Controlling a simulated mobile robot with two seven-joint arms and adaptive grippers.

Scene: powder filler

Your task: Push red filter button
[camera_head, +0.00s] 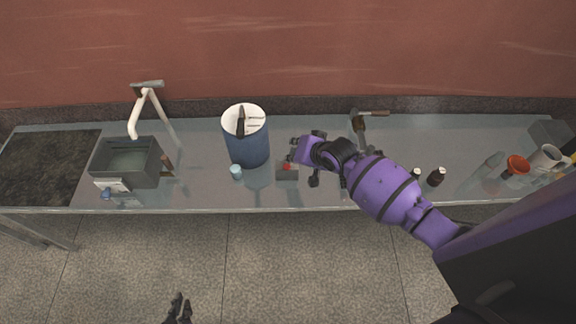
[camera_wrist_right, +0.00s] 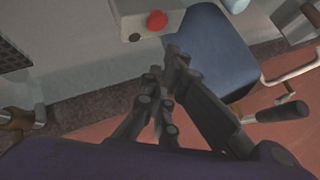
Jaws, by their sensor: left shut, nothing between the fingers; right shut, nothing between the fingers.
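The red button (camera_wrist_right: 157,20) sits on a small pale box (camera_wrist_right: 140,8) at the top of the right wrist view. In the head view the red button (camera_head: 287,166) shows on its grey box (camera_head: 287,175) near the counter's front edge, right of the blue drum. My right gripper (camera_head: 291,158) is shut and empty, just behind the button in the head view. In the wrist view its fingertips (camera_wrist_right: 163,62) are together, below and apart from the button in the picture. My left gripper (camera_head: 178,308) is shut at the bottom, over the floor, far from the button.
A sink (camera_head: 125,160) is at left; bottles (camera_head: 436,177) and an orange-red funnel (camera_head: 517,164) are at right.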

